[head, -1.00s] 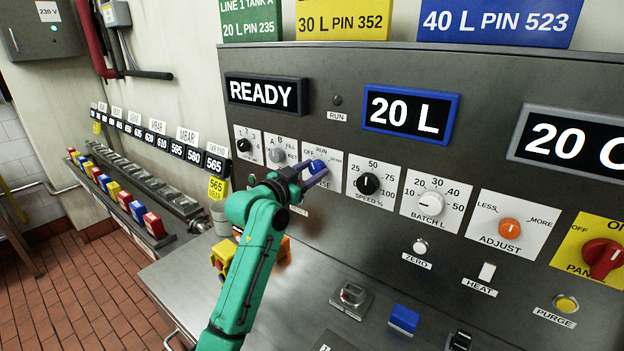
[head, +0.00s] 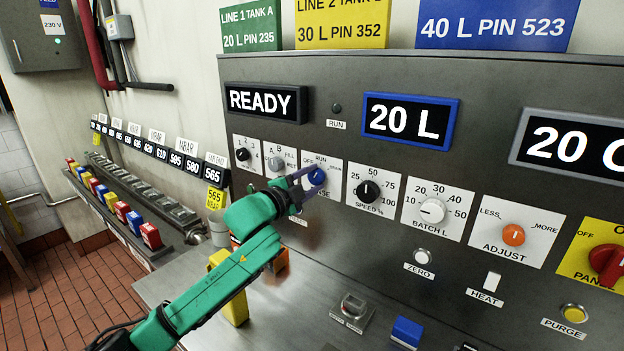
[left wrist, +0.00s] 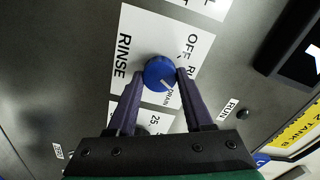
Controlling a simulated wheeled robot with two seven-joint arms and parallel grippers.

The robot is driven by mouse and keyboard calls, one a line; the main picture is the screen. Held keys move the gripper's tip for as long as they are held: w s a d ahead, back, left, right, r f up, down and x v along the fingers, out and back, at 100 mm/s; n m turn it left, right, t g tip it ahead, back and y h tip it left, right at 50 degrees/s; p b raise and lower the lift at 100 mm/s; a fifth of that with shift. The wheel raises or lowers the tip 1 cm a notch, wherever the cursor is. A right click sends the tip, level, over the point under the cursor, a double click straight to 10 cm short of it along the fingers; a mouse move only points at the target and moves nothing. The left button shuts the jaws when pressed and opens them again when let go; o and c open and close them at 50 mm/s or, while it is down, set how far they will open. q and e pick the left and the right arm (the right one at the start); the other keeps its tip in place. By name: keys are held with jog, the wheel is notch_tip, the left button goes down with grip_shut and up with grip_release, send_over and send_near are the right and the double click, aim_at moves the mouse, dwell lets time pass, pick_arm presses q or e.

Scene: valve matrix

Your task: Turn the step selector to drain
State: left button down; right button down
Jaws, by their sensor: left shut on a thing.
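The step selector is a blue knob (head: 317,175) on a white plate (head: 334,193) marked OFF, RUN, DRAIN and RINSE, in the upper left of the dark panel. My left gripper (head: 309,181) is shut on this knob, coming from the lower left. In the left wrist view the blue knob (left wrist: 159,72) sits between the two dark fingers of the gripper (left wrist: 158,76). A pale pointer mark shows on the knob, on the side near the word DRAIN; its exact setting is hard to tell. My right gripper is not in view.
The grey selector (head: 276,163) is close on the left and the black speed knob (head: 367,191) on the right. A display (head: 265,101) reads READY and a blue-framed one (head: 411,121) reads 20 L. A yellow block (head: 229,290) stands below by my arm.

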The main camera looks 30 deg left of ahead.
pick_arm(q)
jog(key=m, duration=0.4)
jog(key=shift+f+p, duration=0.15)
jog(key=shift+p, duration=0.2)
dwell(0.3)
jog(key=shift+c, duration=1.5)
grip_release()
jog(key=shift+d, duration=0.1)
